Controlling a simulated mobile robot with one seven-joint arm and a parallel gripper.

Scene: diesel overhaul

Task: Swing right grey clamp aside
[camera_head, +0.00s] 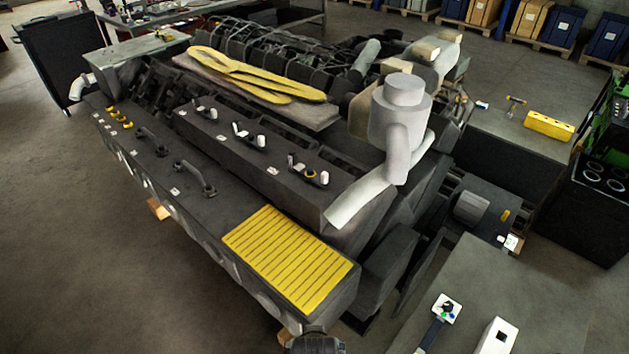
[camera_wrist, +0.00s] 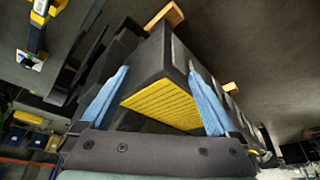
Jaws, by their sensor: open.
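A long dark engine (camera_head: 215,190) fills the middle of the head view. On its near side ledge stand two grey bent fittings, one on the left (camera_head: 152,141) and one on the right (camera_head: 196,178). On the raised cover above sit three small assemblies; the rightmost (camera_head: 308,172) has a yellow ring and a white piece. I cannot tell for sure which part is the right grey clamp. In the wrist view my gripper (camera_wrist: 158,72) is open and empty, its two blue fingers spread apart. The engine's yellow ribbed panel (camera_wrist: 165,103) shows between and beyond them. No clamp is recognisable in that view.
The yellow ribbed panel (camera_head: 280,255) tops the engine's near end. A large grey pipe (camera_head: 400,125) rises at the engine's right. A grey bench (camera_head: 560,275) with small parts stands at the lower right. Open floor (camera_head: 60,250) lies at the left.

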